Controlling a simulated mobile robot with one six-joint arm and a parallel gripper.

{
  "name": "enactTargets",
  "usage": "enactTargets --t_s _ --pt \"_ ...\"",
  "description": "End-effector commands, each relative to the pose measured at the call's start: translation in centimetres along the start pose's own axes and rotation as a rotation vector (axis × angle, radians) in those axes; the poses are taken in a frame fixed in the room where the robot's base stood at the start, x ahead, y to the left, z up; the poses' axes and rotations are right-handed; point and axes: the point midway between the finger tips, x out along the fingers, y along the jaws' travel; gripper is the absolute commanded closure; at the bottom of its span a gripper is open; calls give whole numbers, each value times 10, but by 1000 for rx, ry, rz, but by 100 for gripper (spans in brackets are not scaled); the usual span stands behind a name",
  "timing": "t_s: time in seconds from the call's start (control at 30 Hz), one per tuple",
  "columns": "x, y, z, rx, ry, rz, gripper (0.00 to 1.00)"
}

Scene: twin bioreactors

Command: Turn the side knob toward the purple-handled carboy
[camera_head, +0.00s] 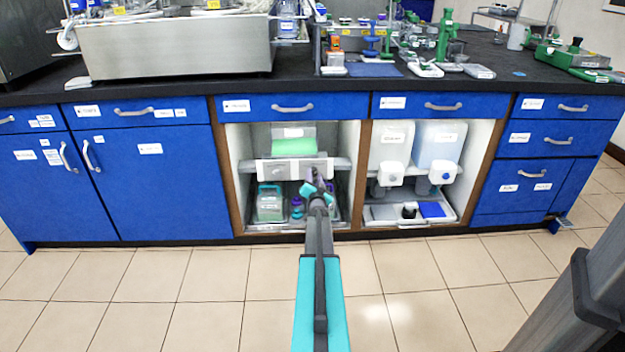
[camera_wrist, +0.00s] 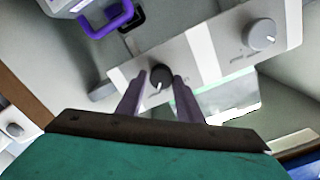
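The side knob (camera_wrist: 160,78) is a dark round knob with a white pointer mark, on the pale control panel (camera_wrist: 205,55). My gripper (camera_wrist: 159,77) has its two purple fingers on either side of it. The fingers are apart, and a narrow gap shows by the knob, so I see no firm grip. A purple handle (camera_wrist: 110,20) on a pale carboy shows at the top left of the wrist view. In the head view my gripper (camera_head: 317,188) is at the right part of the panel (camera_head: 283,169) and hides the knob there.
A larger pale knob (camera_wrist: 262,34) is on the same panel. In the head view a teal-handled carboy (camera_head: 270,204) stands below the panel. The wooden cabinet divider (camera_head: 358,185) is close on the right. The floor in front is clear.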

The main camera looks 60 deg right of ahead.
Motion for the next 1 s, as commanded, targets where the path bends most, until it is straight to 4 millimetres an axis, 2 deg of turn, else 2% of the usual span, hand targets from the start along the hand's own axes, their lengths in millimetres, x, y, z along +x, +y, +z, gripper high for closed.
enactTargets --t_s 0.03,0.07,0.57,1.0 --pt "0 1 -1 0 1 1 57" --pt "0 1 -1 -1 1 1 52" --pt "-6 -1 0 -4 -1 -1 52" --pt "-46 -2 -1 -4 -1 -1 52"
